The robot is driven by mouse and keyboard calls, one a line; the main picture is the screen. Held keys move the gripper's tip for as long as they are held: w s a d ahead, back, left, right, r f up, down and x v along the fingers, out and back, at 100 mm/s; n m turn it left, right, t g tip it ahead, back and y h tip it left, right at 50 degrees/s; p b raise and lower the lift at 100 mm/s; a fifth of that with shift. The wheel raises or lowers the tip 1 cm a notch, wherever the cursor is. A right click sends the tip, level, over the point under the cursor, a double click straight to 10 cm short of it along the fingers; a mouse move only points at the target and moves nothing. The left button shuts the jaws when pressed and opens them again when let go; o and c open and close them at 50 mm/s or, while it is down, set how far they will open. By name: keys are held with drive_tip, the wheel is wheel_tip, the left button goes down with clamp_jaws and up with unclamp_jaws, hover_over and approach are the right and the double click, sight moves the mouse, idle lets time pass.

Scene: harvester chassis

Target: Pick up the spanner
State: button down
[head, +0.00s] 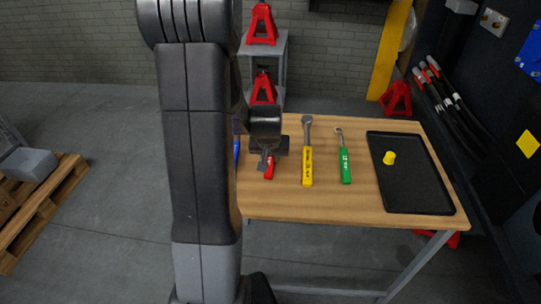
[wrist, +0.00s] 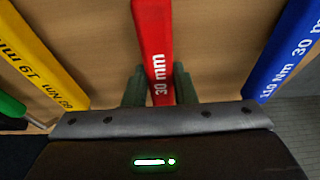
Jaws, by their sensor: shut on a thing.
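A red-handled tool marked "30 mm", which I take as the spanner, shows in the wrist view (wrist: 154,45), running away from me between the fingers. In the head view its red handle (head: 269,170) shows just below my gripper (head: 266,152); its head end is hidden by my gripper and arm. In the wrist view my gripper (wrist: 159,88) has one green finger on each side of the red handle, shut on it. I cannot tell whether the handle is clear of the table.
On the wooden table (head: 330,208) lie a yellow-handled tool (head: 308,167), a green-handled tool (head: 345,166) and a mostly hidden blue-handled one (wrist: 285,52). A black tray (head: 415,175) with a yellow cap (head: 389,158) is at the right. Bare wood lies along the front.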

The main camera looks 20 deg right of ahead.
drive_tip(key=shift+r+p, duration=0.5)
wheel_tip(320, 180, up, 10)
drive_tip(key=shift+f, duration=0.2)
drive_tip(key=c, duration=1.9)
unclamp_jaws()
clamp_jaws()
drive_tip(key=shift+w+a, duration=0.1)
